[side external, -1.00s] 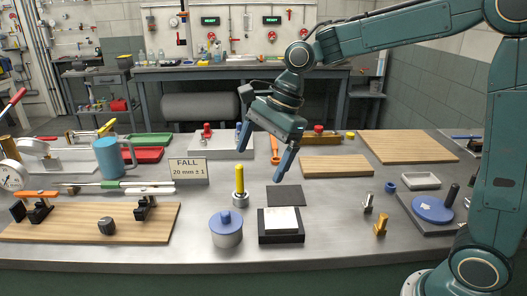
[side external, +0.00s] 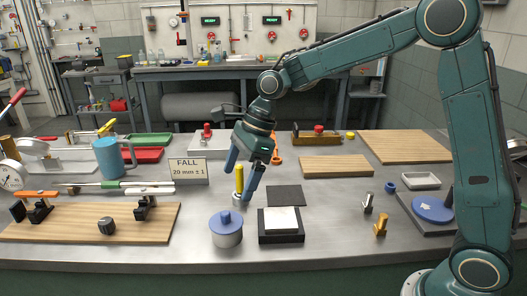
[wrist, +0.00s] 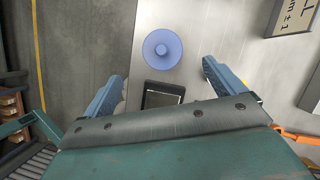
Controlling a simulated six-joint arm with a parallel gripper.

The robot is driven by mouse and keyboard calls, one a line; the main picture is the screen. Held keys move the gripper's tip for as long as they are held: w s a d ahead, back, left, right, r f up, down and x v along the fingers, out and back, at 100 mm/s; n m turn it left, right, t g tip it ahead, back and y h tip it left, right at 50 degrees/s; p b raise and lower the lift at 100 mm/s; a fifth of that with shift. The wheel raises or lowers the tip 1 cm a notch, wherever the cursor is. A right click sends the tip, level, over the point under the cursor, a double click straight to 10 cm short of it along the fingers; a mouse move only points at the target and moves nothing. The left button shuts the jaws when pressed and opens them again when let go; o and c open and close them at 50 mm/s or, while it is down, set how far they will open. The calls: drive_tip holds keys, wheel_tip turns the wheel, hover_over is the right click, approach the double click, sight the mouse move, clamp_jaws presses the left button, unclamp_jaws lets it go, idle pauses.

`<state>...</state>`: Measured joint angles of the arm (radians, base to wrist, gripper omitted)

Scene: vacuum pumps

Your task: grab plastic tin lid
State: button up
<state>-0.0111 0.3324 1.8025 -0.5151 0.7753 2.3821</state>
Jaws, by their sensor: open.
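The blue plastic lid (side external: 226,219), round with a small knob, sits on a squat grey tin (side external: 227,238) near the front of the bench. In the wrist view the lid (wrist: 162,58) is a blue disc just beyond the fingertips, roughly centred between them. My gripper (side external: 238,184) is open and empty, tilted downward, above and behind the tin and apart from the lid. Its two blue fingers also show in the wrist view (wrist: 163,74). The lid covers most of the tin in the wrist view.
A yellow-handled tool (side external: 240,178) stands upright close by the fingers. A black block with a white pad (side external: 281,220) lies right of the tin. The FALL sign (side external: 188,170) and a wooden board (side external: 80,220) are to the left. Bare bench lies in front of the tin.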

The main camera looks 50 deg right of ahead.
sight(226, 212)
drive_tip(key=shift+x, duration=2.85)
drive_tip(key=shift+f, duration=0.1)
drive_tip(key=shift+x, duration=2.45)
drive_tip(key=shift+d, duration=0.15)
drive_tip(key=shift+c, duration=0.4)
drive_tip(key=c, duration=1)
